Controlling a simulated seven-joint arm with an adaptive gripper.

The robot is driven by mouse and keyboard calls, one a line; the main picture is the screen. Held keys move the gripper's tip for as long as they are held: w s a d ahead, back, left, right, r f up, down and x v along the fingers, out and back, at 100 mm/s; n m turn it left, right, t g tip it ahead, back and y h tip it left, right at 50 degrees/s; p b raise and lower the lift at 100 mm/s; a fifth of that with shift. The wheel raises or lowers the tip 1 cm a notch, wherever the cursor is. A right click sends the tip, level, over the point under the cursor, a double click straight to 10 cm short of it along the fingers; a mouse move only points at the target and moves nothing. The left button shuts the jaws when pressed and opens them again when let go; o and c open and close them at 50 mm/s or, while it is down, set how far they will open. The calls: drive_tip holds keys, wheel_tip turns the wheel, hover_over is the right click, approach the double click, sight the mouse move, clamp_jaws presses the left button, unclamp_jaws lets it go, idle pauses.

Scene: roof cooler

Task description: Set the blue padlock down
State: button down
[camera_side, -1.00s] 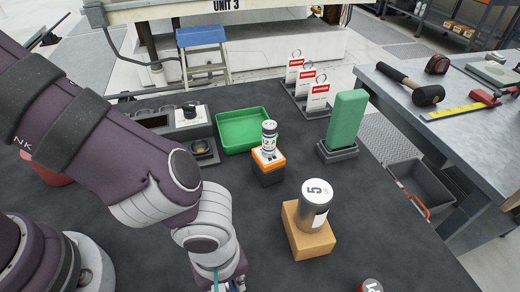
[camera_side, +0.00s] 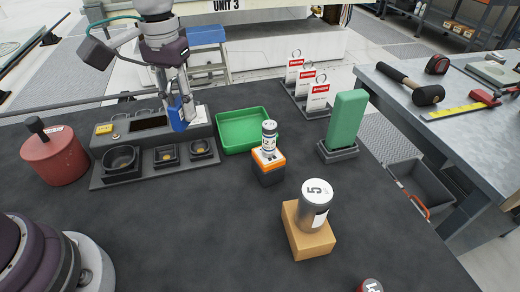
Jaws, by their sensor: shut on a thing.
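The blue padlock (camera_side: 178,118) is between the fingers of my gripper (camera_side: 180,106), which is shut on it. The gripper points down at the right end of the raised back part of the grey station (camera_side: 160,132). The padlock hangs upright in front of the pale panel there. I cannot tell whether it touches the station. A shallow green tray (camera_side: 262,144) lies just right of the station and looks empty.
A red canister (camera_side: 55,157) stands left of the station. An orange-and-black block with a small bottle (camera_side: 269,138) stands in front of the tray. A numbered canister (camera_side: 315,205) sits on a tan block (camera_side: 308,238). A green block (camera_side: 346,120) stands at right.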

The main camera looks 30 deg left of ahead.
drive_tip(key=w+a+r+m, duration=0.1)
drive_tip(key=a+m, duration=0.1)
drive_tip(key=a, duration=0.4)
drive_tip(key=m, duration=0.9)
approach(172, 184)
wheel_tip(172, 184, down, 6)
drive_tip(key=shift+s+f, duration=0.1)
drive_tip(key=c, duration=1)
unclamp_jaws()
